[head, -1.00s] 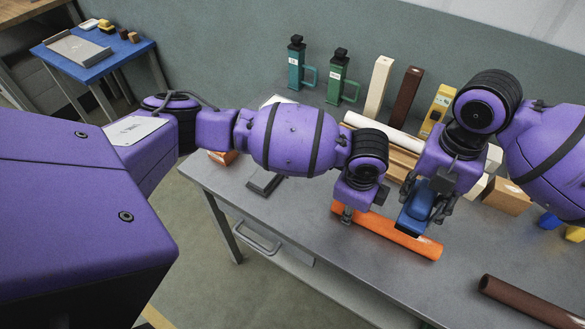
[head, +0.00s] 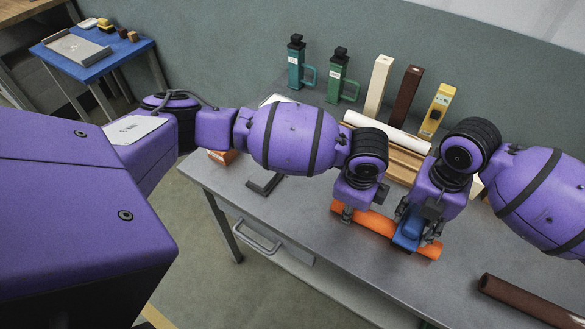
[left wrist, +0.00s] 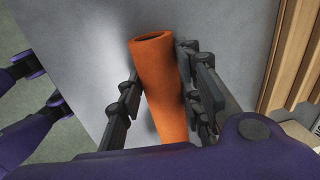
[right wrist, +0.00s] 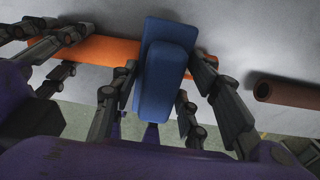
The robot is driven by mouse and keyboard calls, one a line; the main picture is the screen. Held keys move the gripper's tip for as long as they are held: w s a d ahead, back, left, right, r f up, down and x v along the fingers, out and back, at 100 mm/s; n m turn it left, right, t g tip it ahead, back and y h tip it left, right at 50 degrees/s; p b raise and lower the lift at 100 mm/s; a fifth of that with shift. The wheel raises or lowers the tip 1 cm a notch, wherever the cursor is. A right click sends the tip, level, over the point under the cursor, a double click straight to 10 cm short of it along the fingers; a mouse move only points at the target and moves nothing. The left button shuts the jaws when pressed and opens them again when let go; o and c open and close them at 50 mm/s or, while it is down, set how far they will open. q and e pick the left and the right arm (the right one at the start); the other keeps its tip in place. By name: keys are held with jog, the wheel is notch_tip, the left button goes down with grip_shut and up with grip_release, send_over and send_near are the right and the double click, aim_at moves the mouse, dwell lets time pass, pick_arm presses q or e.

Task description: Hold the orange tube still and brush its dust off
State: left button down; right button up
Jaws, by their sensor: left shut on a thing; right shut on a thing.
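The orange tube (head: 375,223) lies on the grey bench near its front edge. My left gripper (head: 347,210) is shut on its left part; in the left wrist view the tube (left wrist: 165,85) runs between the two fingers (left wrist: 160,95). My right gripper (head: 412,225) is shut on a blue brush (head: 408,236), seen from above in the right wrist view (right wrist: 162,70). The brush lies across the tube, right of the left gripper. Its underside is hidden, so I cannot tell whether it touches the tube. Dust is too small to make out.
A brown tube (head: 532,300) lies at the bench's right front. Teal (head: 296,62) and green (head: 338,75) handled holders, several upright blocks and a white roll (head: 375,133) stand or lie at the back. A blue side table (head: 95,58) is far left.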

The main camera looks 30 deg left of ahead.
pick_arm(q)
jog(key=shift+r, duration=0.1)
pick_arm(e)
jog(key=shift+d, duration=3.15)
jog(key=shift+a, duration=3.7)
jog(key=shift+a+r, duration=0.1)
jog(key=shift+a, duration=0.1)
jog(key=shift+r, duration=4)
pick_arm(q)
jog(key=c, duration=1.2)
grip_release()
jog(key=shift+o, duration=0.2)
